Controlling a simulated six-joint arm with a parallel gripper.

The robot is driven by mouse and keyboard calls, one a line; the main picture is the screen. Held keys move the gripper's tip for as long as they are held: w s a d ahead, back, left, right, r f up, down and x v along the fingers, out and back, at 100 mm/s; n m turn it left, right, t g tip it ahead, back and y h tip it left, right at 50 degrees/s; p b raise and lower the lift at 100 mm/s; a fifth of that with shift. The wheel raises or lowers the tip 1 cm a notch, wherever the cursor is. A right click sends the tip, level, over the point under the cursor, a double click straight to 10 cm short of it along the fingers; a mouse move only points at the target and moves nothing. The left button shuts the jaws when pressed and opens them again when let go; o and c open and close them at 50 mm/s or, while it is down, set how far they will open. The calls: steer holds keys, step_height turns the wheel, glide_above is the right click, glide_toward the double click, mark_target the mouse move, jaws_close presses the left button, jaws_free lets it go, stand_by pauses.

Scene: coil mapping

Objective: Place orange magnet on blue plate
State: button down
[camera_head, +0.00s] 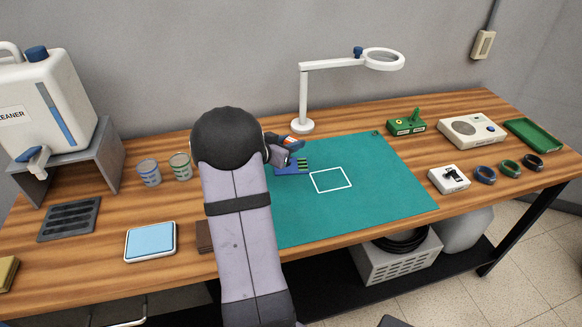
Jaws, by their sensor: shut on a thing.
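My gripper (287,153) is at the back left of the green mat, partly hidden behind my arm. It is shut on a small orange piece (292,139), which looks like the orange magnet; only part of it shows, with a pale, bluish part next to it. A dark blue flat piece (283,172) with green and dark strips shows just below the gripper, over the mat; I cannot tell whether they touch. A light blue square plate (150,241) with a pale rim lies on the wooden table to the left of my arm, apart from the gripper.
The green mat (375,200) has an empty white square outline (331,180). A magnifier lamp (302,126) stands behind it. Two cups (149,173), a dark grate (69,219) and a cleaner jug (50,100) are left. Devices, several rings and a green tray (535,133) are right.

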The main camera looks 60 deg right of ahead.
mark_target(299, 166)
steer(key=shift+w+d+r+n+t, duration=0.25)
steer(key=shift+w+d+r+t, duration=0.1)
steer(key=shift+d, duration=0.3)
steer(key=shift+w+d+r+n+t, duration=0.25)
steer(key=shift+w+d, duration=0.1)
steer(key=shift+d, duration=0.25)
steer(key=shift+f, duration=0.1)
steer(key=shift+f, duration=4.9)
steer(key=shift+f, duration=0.1)
steer(key=shift+f, duration=0.15)
steer(key=c, duration=1.4)
jaws_free()
steer(key=shift+o, duration=0.2)
